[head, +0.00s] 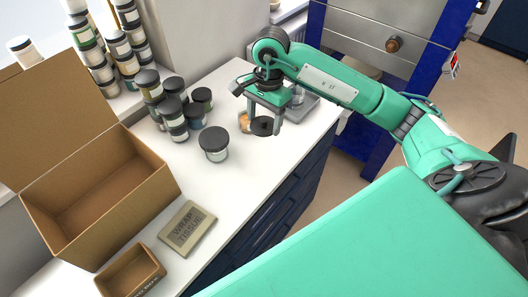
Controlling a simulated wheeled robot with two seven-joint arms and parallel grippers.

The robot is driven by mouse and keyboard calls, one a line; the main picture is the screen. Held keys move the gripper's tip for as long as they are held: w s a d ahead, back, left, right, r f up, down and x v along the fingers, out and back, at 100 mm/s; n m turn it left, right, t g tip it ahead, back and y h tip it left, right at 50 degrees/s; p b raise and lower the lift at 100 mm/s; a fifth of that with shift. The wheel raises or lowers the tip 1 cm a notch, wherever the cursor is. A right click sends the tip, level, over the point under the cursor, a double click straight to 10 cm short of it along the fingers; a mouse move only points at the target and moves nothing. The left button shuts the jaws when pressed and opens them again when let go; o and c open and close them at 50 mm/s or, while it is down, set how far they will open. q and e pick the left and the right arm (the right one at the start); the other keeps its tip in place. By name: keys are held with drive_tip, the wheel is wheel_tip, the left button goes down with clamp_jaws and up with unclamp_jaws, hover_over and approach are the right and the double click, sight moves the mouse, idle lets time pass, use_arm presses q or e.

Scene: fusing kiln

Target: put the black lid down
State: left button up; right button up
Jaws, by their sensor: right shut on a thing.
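My right gripper (264,127) reaches in from the right over the white counter and points down. It is shut on the black lid (262,126), a dark flat disc between its fingers. The lid appears to be a little above the counter; the exact gap cannot be told. An orange-coloured thing (244,122) shows just left of the lid, partly hidden by the gripper. My left gripper is not in view.
A jar with a dark top (214,146) stands front left of the gripper. Several more jars (172,110) cluster behind it. A grey flat device (304,106) lies right of the gripper.

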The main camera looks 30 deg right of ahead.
drive_tip(key=p, duration=0.1)
hover_over(263, 160)
wheel_tip(263, 160, down, 10)
drive_tip(key=shift+d, duration=0.15)
wheel_tip(263, 160, down, 4)
drive_tip(key=shift+r+p, duration=0.1)
drive_tip(key=shift+p, duration=0.25)
drive_tip(key=shift+f, duration=0.45)
drive_tip(key=o, duration=1)
drive_tip(key=shift+c, duration=0.2)
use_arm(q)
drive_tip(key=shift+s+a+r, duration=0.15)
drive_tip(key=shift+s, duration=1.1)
